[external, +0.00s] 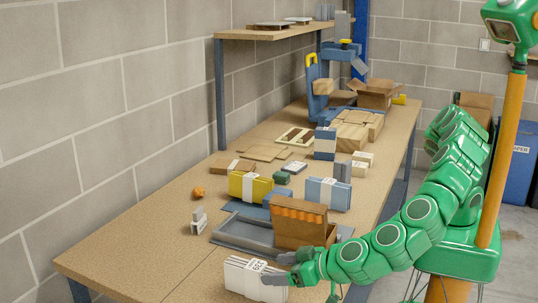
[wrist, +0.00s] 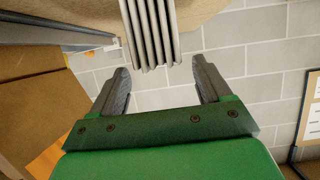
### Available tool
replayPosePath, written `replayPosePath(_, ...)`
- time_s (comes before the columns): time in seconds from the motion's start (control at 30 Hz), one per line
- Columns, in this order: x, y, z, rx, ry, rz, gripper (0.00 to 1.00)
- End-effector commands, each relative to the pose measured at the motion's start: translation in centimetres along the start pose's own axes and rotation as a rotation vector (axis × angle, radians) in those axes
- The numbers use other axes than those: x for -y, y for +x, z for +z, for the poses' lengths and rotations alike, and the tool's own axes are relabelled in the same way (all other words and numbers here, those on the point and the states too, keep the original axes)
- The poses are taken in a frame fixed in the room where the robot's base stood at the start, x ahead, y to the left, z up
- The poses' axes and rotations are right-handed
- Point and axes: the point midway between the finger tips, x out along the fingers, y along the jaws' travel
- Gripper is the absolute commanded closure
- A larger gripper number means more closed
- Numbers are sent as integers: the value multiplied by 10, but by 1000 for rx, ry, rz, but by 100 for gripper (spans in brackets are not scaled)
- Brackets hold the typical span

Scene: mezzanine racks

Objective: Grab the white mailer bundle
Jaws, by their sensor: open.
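The white mailer bundle (external: 243,277) stands upright on the workbench near its front edge, with a printed label on top. My gripper (external: 276,269) is at the bundle's right end, with its grey fingers overlapping it in the external view. In the wrist view, the bundle (wrist: 150,30) shows as several pale parallel layers at the top. There, my gripper (wrist: 161,66) is open, with one finger on each side of the bundle's near end and gaps beside both. The fingers do not appear closed on it.
A grey tray (external: 240,236) and a brown carton (external: 300,222) stand just behind the bundle. A small grey item (external: 198,221) stands to the left. The bench's front left (external: 130,262) is clear.

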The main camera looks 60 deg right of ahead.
Motion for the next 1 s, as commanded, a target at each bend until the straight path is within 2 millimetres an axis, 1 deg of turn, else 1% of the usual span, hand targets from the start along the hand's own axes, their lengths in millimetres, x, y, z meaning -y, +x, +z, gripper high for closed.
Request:
replayPosePath(0.03, 0, 7, 1, 3, 0, 2, 22)
replayPosePath(0.2, 1, 27, 2, 3, 0, 3, 22)
replayPosePath(0.3, 1, 34, 2, 3, 0, 2, 22)
replayPosePath(0.6, 1, 37, 1, 1, -1, 2, 22)
replayPosePath(0.87, 1, 37, 1, 0, 0, 2, 62)
replayPosePath(0.9, 1, 37, 1, 1, 0, 2, 68)
replayPosePath(1.0, 1, 37, 1, 0, 0, 2, 81)
